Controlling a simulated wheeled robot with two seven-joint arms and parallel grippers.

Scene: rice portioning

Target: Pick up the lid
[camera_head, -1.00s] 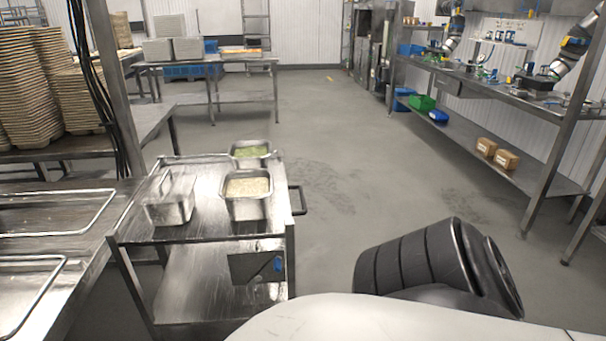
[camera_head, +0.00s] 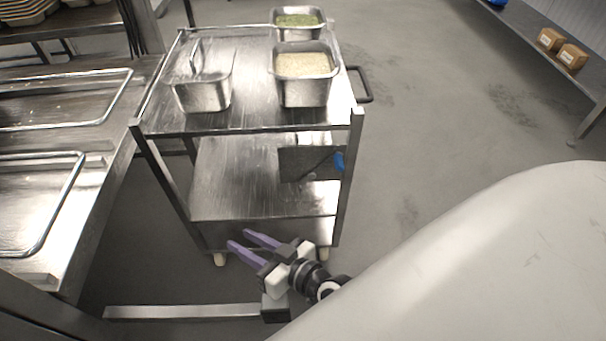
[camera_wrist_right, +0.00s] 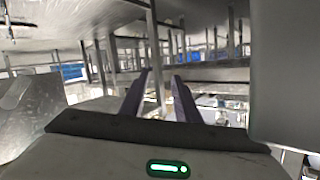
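The metal lid (camera_head: 208,66), with an upright handle, sits over a steel container at the left of the cart's top shelf (camera_head: 240,116). Whether it is fully seated is hard to tell. My right gripper (camera_head: 238,238) has two purple fingers, spread apart with nothing between them. It is in front of the cart and below the top shelf, well away from the lid. The fingers also show in the right wrist view (camera_wrist_right: 160,76), apart and empty. My left gripper is out of view.
A pan of pale grain (camera_head: 303,64) stands right of the lidded container, with a pan of green food (camera_head: 297,20) behind it. A dark handle (camera_head: 366,86) juts from the cart's right side. A steel table (camera_head: 75,100) is close on the left. Open floor lies to the right.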

